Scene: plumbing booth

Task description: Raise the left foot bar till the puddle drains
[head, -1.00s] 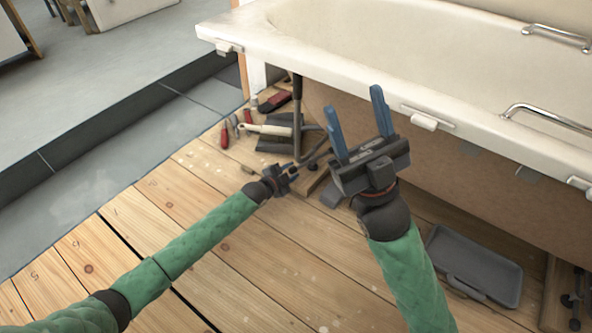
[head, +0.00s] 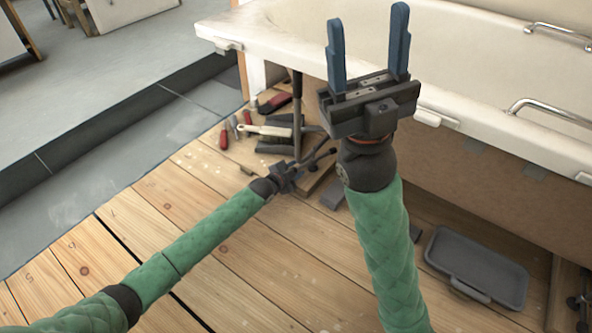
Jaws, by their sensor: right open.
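My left gripper (head: 294,172) is low at the floor, under the left end of the white bathtub (head: 225,27). It is at the near end of a dark bar (head: 318,156) that slants up to the right. Its fingers are too small and dark to tell whether they grip the bar. My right gripper (head: 368,45) is raised in front of the tub rim. Its two blue fingers point up, stand apart, and hold nothing. A dark upright post (head: 297,105) stands under the tub's left end. I cannot make out a puddle clearly; the tub's bottom is out of view.
Hand tools with red handles (head: 274,103) and other tools lie left of the post. A grey tray (head: 477,267) lies on the planks at right. The plank floor (head: 200,230) at lower left is mostly clear.

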